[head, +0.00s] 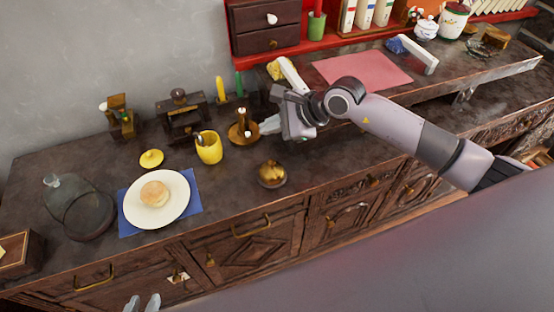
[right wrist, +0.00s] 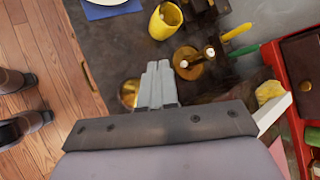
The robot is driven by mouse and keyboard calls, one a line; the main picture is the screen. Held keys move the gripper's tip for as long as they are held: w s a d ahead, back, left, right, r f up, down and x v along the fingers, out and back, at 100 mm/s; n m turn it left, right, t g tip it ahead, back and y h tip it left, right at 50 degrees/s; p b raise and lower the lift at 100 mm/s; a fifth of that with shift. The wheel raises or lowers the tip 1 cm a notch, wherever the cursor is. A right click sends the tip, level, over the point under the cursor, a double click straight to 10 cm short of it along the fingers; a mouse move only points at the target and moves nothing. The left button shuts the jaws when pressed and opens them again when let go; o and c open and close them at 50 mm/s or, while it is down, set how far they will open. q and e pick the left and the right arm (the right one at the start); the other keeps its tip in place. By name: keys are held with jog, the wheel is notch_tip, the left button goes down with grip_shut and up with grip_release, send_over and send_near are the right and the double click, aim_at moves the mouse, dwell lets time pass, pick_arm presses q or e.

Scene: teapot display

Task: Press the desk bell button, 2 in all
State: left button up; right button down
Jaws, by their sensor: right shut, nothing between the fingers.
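The desk bell appears to be the small round brass object (head: 272,173) near the front edge of the counter in the head view. It also shows in the right wrist view (right wrist: 128,93), just left of my fingers and partly hidden by them. My right gripper (head: 268,125) is shut and empty, behind the bell, with its fingertips close to a brass stand (head: 243,134). Its fingers (right wrist: 158,68) are together in the right wrist view. My left gripper (head: 142,303) shows only its two fingertips at the bottom edge, spread apart with nothing between them.
A yellow cup (head: 209,150) stands left of the brass stand. A white plate (head: 157,207) with a bun (head: 154,194) lies on a blue napkin (head: 190,205). A glass dome (head: 78,210) is at far left. The counter right of the bell is clear.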

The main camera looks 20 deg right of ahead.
jog(key=shift+w+d+f+h, duration=0.15)
jog(key=shift+d+f+h, duration=0.05)
jog(key=shift+d+h, duration=0.25)
jog(key=shift+f, duration=0.1)
jog(key=b, duration=0.6)
send_over(274, 163)
notch_tip(274, 163, down, 8)
jog(key=shift+d+r, duration=0.1)
jog(key=shift+r, duration=0.1)
jog(key=shift+f, duration=0.55)
jog(key=shift+b, duration=0.3)
dwell(0.9)
jog(key=shift+f+b, duration=0.4)
jog(key=shift+b, duration=0.05)
